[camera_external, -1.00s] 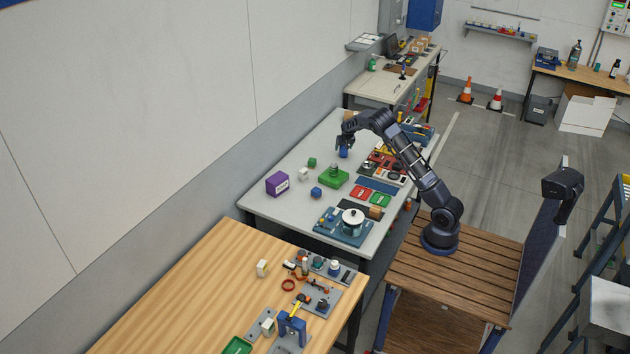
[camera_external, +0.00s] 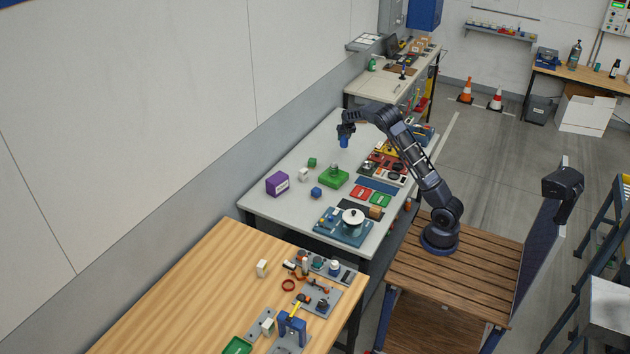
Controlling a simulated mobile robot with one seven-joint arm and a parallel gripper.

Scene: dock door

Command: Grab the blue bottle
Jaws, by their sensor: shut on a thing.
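The blue bottle (camera_external: 344,142) is small in the external view, below my gripper (camera_external: 345,134) over the far part of the grey table. My gripper points down and is shut on the bottle's upper part. The bottle appears held above the tabletop, though the exact height is hard to tell. The fingers are dark and partly hide the bottle's top.
The grey table (camera_external: 270,205) holds a purple box (camera_external: 277,184), a green block (camera_external: 333,178), a blue cube (camera_external: 316,192), a small white cube (camera_external: 303,174), a small green cube (camera_external: 312,162) and a white-topped pot (camera_external: 353,217). Red and green trays lie along its right edge.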

